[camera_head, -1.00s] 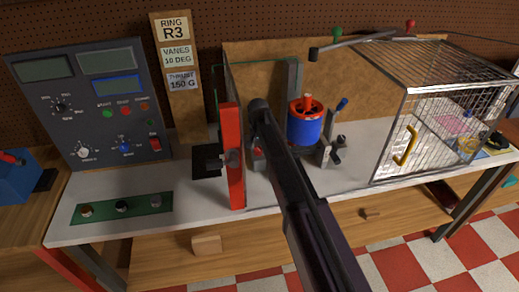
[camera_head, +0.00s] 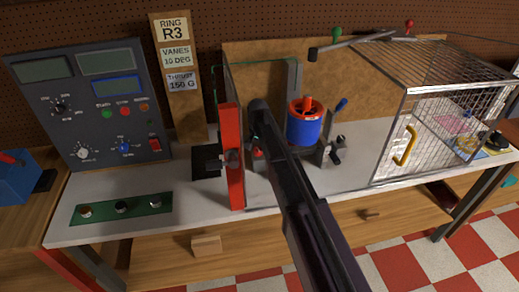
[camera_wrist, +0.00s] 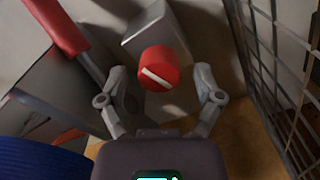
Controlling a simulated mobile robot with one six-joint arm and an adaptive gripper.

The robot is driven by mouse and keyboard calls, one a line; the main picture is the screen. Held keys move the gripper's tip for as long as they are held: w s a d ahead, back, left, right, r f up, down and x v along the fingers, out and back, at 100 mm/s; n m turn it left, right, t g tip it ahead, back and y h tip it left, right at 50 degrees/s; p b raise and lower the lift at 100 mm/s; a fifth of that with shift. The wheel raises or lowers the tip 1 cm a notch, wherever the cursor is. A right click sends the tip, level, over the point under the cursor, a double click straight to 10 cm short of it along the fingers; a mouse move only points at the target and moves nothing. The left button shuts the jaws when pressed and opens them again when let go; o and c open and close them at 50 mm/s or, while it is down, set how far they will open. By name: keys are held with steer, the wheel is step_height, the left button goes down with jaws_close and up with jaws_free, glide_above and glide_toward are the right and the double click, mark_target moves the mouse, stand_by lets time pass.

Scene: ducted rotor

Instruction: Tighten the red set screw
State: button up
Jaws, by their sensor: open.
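The red set screw (camera_wrist: 156,74) shows in the wrist view as a round red head with a pale line across it, tilted down to the right. It lies beside a grey block (camera_wrist: 147,30). My gripper (camera_wrist: 161,82) is open, with one finger on each side of the red head. Gaps show between the head and both fingers. I cannot tell how deep the head sits between the fingertips.
A red upright post (camera_head: 231,160) stands left of my arm. A wire cage (camera_head: 440,110) with a yellow handle is on the right, and wire mesh (camera_wrist: 275,70) runs along the wrist view's right. A control panel (camera_head: 95,105) stands left.

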mark_target(258, 149)
steer(key=shift+r, duration=0.1)
steer(key=shift+r+n+p, duration=0.4)
steer(key=shift+r+p, duration=0.1)
steer(key=shift+p, duration=0.1)
step_height(258, 149, up, 13)
steer(key=n+p, duration=1.1)
steer(key=p, duration=0.1)
steer(key=shift+f+p, duration=0.2)
steer(key=shift+p, duration=0.1)
steer(key=shift+s+f, duration=0.1)
steer(key=shift+f, duration=0.15)
step_height(258, 149, down, 13)
steer(key=b, duration=1.3)
steer(key=shift+f+b, duration=0.15)
steer(key=shift+b, duration=0.25)
